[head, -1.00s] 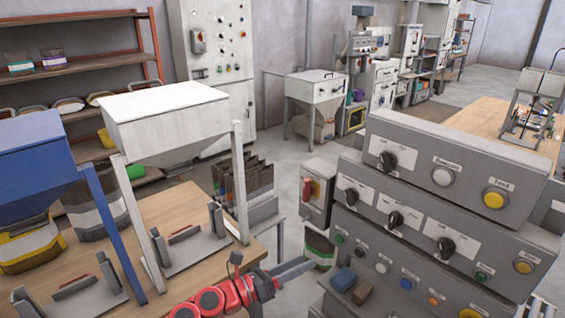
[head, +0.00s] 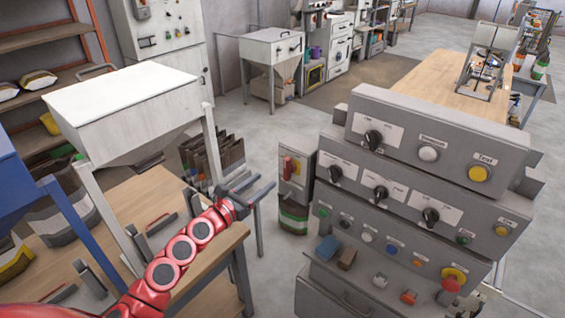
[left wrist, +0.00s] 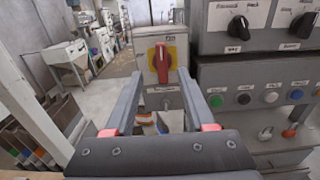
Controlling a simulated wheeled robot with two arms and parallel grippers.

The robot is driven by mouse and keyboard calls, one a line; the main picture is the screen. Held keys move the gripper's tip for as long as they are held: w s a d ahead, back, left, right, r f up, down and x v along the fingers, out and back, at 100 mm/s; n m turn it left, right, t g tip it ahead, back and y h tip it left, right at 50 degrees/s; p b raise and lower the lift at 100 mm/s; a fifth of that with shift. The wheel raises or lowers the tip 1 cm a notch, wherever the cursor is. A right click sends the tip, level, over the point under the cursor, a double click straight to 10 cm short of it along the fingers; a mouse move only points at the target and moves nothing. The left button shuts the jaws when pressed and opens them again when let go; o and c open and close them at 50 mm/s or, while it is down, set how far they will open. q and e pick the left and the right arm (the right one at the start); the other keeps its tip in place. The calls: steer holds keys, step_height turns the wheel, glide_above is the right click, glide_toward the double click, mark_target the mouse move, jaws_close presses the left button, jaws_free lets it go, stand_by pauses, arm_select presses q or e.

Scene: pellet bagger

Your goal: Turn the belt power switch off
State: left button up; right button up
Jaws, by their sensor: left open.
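A grey switch box (head: 296,178) with a red rotary handle (head: 288,167) on a yellow plate stands at the left side of the control console. In the left wrist view the red handle (left wrist: 162,62) points roughly up and down, straight ahead between my fingers. The small labels on the box are too blurred to read. My left gripper (head: 262,182) is open and empty, left of the box and apart from the handle. Its two fingers also show in the left wrist view (left wrist: 159,78), reaching toward the box. My right gripper is not in view.
The grey console (head: 405,195) carries several black knobs and coloured buttons close to the right of the switch box. A wooden table (head: 215,258) with a white hopper (head: 125,100) stands at left, under my left arm. Bags (head: 212,160) stand behind.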

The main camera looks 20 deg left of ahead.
mark_target(285, 166)
arm_select(q)
steer(key=p+x, duration=0.2)
steer(key=x, duration=0.7)
steer(key=shift+w+d+p, duration=0.3)
steer(key=shift+w, duration=0.05)
steer(key=shift+s+f, duration=0.1)
jaws_close()
